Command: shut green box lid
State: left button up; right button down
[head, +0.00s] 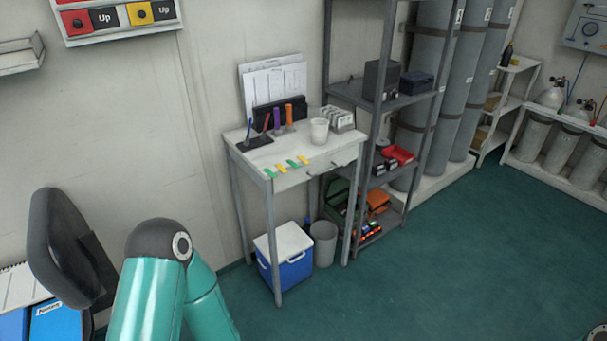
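The green box (338,194) is on the low part of the grey metal shelf, just behind the right legs of the small table. Its dark green lid seems to stand raised. The shelf post and the table leg hide part of the box, so its body and hinge are hard to make out. A teal and grey link of my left arm shows at the lower left, but my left gripper is out of the picture. My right gripper is not in view either.
Orange and red items (376,203) lie on the low shelf. The green floor (460,270) at right is clear.

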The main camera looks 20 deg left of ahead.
aim_at(335, 185)
jog(key=u, duration=0.3)
jog(key=i, duration=1)
jog(key=z, duration=0.05)
